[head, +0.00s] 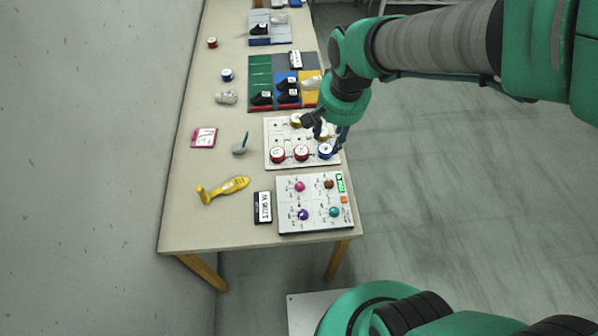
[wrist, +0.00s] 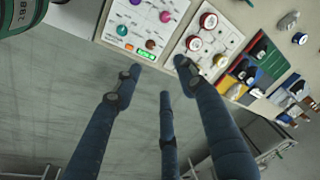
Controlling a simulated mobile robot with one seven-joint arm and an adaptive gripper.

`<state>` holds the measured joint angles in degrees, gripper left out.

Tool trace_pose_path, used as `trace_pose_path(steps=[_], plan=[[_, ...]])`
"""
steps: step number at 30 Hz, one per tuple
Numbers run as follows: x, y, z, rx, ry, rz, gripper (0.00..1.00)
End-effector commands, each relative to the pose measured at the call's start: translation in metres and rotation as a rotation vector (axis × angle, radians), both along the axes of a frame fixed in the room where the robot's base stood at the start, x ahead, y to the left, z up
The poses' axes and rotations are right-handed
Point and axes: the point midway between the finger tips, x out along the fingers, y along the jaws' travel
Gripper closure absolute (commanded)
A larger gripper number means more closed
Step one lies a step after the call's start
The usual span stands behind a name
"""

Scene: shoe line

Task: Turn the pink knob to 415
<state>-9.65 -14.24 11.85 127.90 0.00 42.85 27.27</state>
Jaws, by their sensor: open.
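The pink knob (head: 299,186) is on the upper left of a white control panel (head: 316,226) at the near end of the table. It also shows in the wrist view (wrist: 166,16). A brown knob (head: 328,184), a purple knob (head: 303,214) and a teal knob (head: 334,212) share the panel. A lit green display (head: 340,182) is at its upper right corner; its reading is too small to tell. My gripper (head: 328,130) is above the right edge of the spool board, apart from the panel. In the wrist view its fingers (wrist: 156,80) are spread and empty.
The white spool board (head: 269,135) with red, blue and yellow spools lies just behind the panel. A dark label box (head: 263,207) stands left of the panel, with a yellow tool (head: 226,189) beyond it. Coloured trays with shoes (head: 260,72) are farther back. Floor right of the table is clear.

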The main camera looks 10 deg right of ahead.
Motion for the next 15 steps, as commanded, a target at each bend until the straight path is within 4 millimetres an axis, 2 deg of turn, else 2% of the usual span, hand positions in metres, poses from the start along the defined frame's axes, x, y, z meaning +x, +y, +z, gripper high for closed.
trace_pose_path(steps=[6, 15], plan=[[0.025, 0.025, -0.050, 0.005, 0.076, -0.068, 0.59], [0.047, 0.057, -0.123, -0.004, 0.164, -0.164, 0.59]])
